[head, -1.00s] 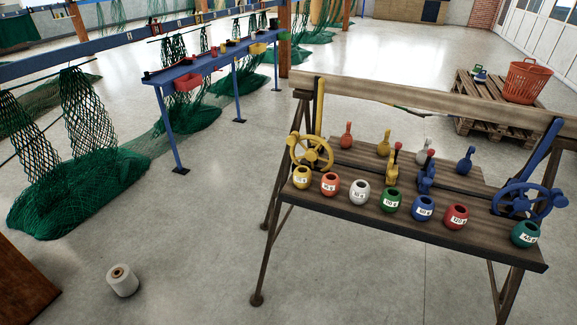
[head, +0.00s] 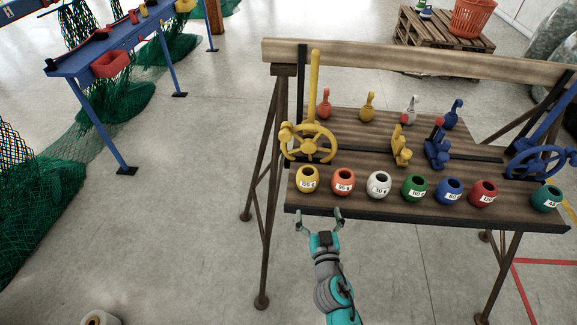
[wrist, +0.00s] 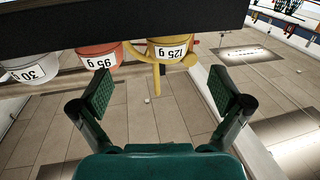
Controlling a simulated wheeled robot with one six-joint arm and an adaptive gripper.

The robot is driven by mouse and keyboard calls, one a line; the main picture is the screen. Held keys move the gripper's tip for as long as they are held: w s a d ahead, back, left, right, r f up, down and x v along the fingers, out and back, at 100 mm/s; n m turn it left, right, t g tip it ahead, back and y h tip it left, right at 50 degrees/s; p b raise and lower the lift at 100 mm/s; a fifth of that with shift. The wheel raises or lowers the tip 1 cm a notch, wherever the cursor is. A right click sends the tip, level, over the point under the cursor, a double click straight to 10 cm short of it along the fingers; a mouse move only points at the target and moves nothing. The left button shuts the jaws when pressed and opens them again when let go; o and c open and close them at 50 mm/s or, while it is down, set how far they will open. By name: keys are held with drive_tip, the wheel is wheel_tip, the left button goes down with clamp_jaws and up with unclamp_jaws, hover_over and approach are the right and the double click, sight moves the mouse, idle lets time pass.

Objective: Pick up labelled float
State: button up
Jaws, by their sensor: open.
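Several round floats with white labels stand in a row along the front of the wooden bench (head: 420,214). From left they are yellow (head: 307,180), orange (head: 343,181), white (head: 378,184), green (head: 414,188), blue (head: 448,191), red (head: 483,193) and teal (head: 546,198). My gripper (head: 320,216) is open and empty, in front of the bench's front edge, near the yellow and orange floats. In the wrist view, labels appear upside down: 125 g on the yellow float (wrist: 172,50), 95 g on the orange (wrist: 101,52), 30 g on the white (wrist: 32,66). Both fingers are apart from the floats.
Behind the floats stand a yellow handwheel (head: 309,143), a blue handwheel (head: 540,160) and several small handled weights. A wooden beam (head: 400,57) spans the back. A blue rack (head: 110,55) with green nets stands left. The floor between is clear.

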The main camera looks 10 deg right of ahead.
sight(310, 187)
drive_tip(key=w, duration=0.6)
drive_tip(key=shift+w+a+r, duration=0.1)
drive_tip(key=shift+w+r, duration=0.2)
drive_tip(key=shift+w, duration=0.1)
drive_tip(key=shift+w+d+r, duration=0.1)
drive_tip(key=shift+w, duration=1.4)
drive_tip(key=shift+w+d+r, duration=0.1)
drive_tip(key=shift+w, duration=1.35)
drive_tip(key=c, duration=1.2)
